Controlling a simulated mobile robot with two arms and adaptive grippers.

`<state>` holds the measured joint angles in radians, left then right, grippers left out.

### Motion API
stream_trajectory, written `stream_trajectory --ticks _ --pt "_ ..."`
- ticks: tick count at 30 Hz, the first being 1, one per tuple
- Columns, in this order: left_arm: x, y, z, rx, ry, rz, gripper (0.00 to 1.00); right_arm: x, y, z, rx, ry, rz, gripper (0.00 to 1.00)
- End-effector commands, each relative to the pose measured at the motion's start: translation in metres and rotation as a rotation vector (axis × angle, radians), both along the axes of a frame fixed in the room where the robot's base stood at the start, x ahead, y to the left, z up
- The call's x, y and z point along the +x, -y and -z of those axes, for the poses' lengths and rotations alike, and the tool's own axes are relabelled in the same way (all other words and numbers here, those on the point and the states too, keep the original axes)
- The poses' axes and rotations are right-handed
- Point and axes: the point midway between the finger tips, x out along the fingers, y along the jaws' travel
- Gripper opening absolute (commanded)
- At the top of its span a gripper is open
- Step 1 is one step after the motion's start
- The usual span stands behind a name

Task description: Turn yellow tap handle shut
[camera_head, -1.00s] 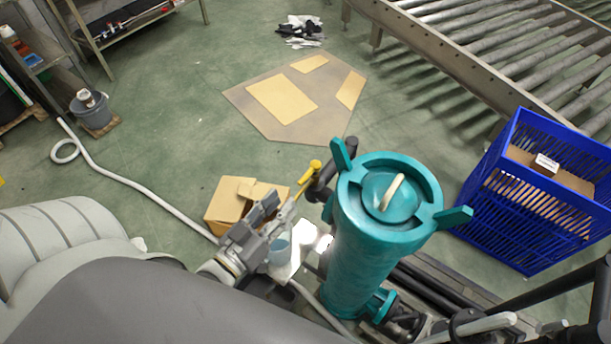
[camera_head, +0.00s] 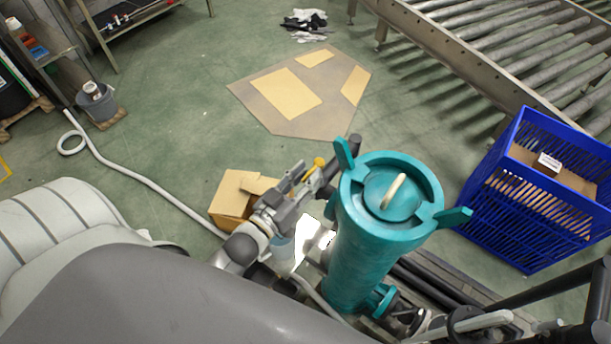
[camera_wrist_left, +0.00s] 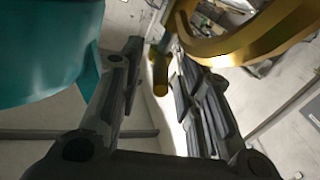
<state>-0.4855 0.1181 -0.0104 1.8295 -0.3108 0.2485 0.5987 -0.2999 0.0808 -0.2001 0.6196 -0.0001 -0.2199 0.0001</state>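The yellow tap handle (camera_head: 318,163) shows beside the teal cylindrical housing (camera_head: 365,245), on its left, in the head view. My left gripper (camera_head: 302,177) is next to it and hides part of it. In the left wrist view the yellow handle (camera_wrist_left: 160,76) has a short rod end between the two fingertips, and a wide curved yellow piece (camera_wrist_left: 265,42) crosses the upper right. My left gripper (camera_wrist_left: 157,62) is open there, with a gap between its fingers. Whether a finger touches the rod, I cannot tell. The teal housing (camera_wrist_left: 45,50) fills the upper left. My right gripper is not in view.
A cardboard box (camera_head: 232,197) stands on the floor behind my left gripper. A blue crate (camera_head: 535,200) stands right of the housing. A roller conveyor (camera_head: 480,60) runs along the upper right. Black pipes (camera_head: 440,287) lie at the housing's foot. The green floor between is mostly clear.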

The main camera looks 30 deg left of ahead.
Motion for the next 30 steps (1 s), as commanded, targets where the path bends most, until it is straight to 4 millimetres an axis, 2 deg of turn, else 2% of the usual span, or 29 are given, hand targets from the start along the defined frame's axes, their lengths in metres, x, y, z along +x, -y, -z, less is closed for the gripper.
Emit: stream_trajectory --ticks 1,7,20,30 --pt "0.000 0.000 0.000 0.000 0.000 0.000 0.24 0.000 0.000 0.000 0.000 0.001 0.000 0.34" --pt "0.000 0.000 0.000 0.000 0.001 0.000 0.00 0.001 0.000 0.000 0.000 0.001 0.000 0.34" --pt "0.000 -0.002 -0.001 0.003 0.001 0.033 0.00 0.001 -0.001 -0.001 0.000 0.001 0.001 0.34" --pt "0.003 -0.012 -0.001 0.010 0.001 0.194 0.00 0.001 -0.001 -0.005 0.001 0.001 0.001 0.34"
